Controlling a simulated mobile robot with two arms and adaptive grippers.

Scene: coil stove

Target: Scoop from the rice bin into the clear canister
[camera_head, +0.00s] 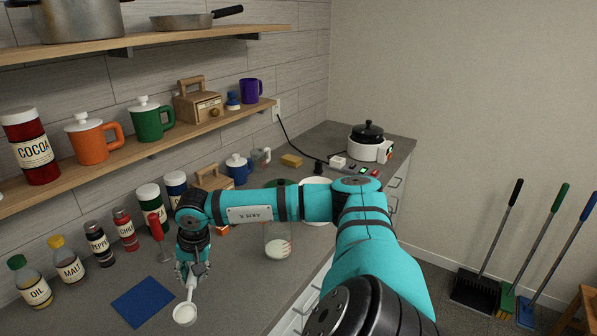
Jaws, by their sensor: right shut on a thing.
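My right gripper (191,271) is shut on the handle of a white scoop (186,314). The scoop hangs low over the front of the counter, bowl toward me; its inside looks pale, and I cannot tell whether it holds rice. A clear canister (277,244) stands on the counter to the right of the gripper, under my forearm, with white stuff low inside it. My arm hides part of the area behind. I cannot tell which container is the rice bin; a wooden box (214,176) with a handle is partly hidden behind my arm. My left gripper is not in view.
A blue mat (142,302) lies left of the scoop. Oil (33,285), malt (65,262) and spice jars line the left side, near a red-handled tool (157,232). A white plate (316,183) is behind my forearm. A shelf (130,160) with mugs hangs above.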

